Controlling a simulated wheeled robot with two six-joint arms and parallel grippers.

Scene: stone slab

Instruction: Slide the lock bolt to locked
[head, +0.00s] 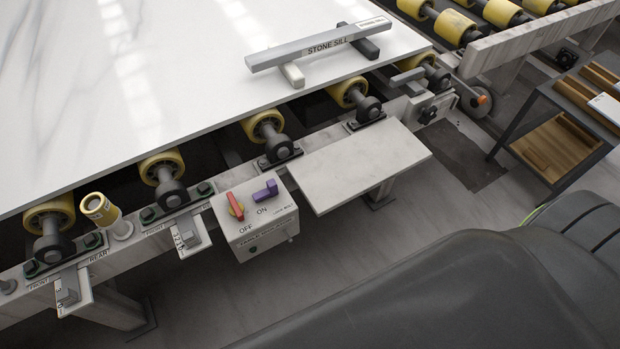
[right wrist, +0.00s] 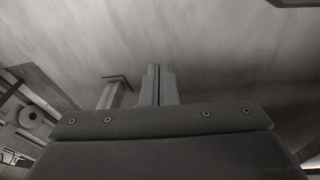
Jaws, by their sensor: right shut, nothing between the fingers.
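The lock bolt (head: 266,191) is a small purple handle on top of a pale control box (head: 262,238) fixed to the front of the roller frame. A small label by the bolt is too fine to read with certainty. In the right wrist view my right gripper (right wrist: 158,84) is shut and empty, with its fingers together over a grey floor. Neither the bolt nor the box shows there. My left gripper is in neither view.
A white stone slab (head: 130,90) lies on yellow rollers, with a grey bar marked STONE SILL (head: 318,45) on it. A pale shelf (head: 359,165) juts out right of the box. A dark cart (head: 575,110) stands at right. Open floor lies in front of the box.

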